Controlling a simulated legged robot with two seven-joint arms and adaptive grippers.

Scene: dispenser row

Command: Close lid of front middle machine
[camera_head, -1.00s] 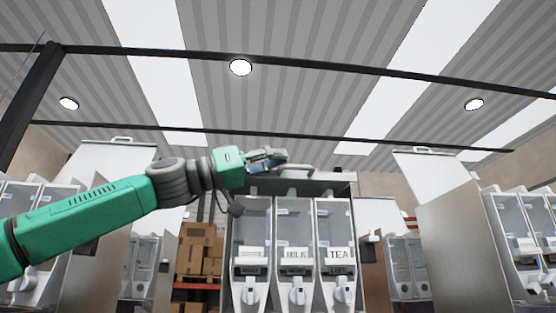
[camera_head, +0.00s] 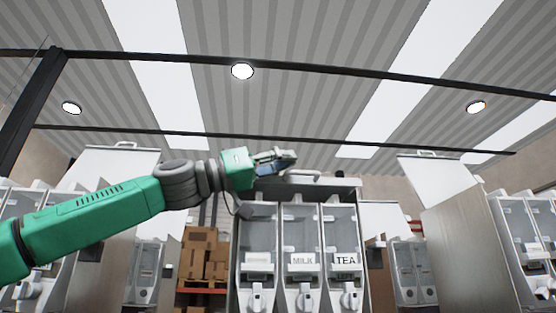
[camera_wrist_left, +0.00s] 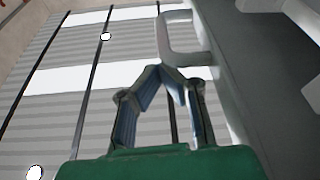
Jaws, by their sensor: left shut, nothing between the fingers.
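The front middle machine (camera_head: 300,240) stands ahead with three clear dispensers, two with readable labels MILK and TEA. Its lid (camera_head: 335,182) lies nearly flat across the top, seen edge-on; I cannot tell if it is fully down. A lid handle (camera_head: 302,174) stands on it, and a pale handle (camera_wrist_left: 165,38) also shows in the left wrist view. My left gripper (camera_head: 290,156) is at the left part of the lid, just above and beside the handle. In the wrist view its fingertips (camera_wrist_left: 160,65) meet, empty, close to the handle; contact is unclear. My right gripper is out of view.
Machines with raised lids stand at the left (camera_head: 112,165) and right (camera_head: 440,178). Stacked boxes (camera_head: 205,252) are behind on the left. A dark overhead rail (camera_head: 330,65) crosses above.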

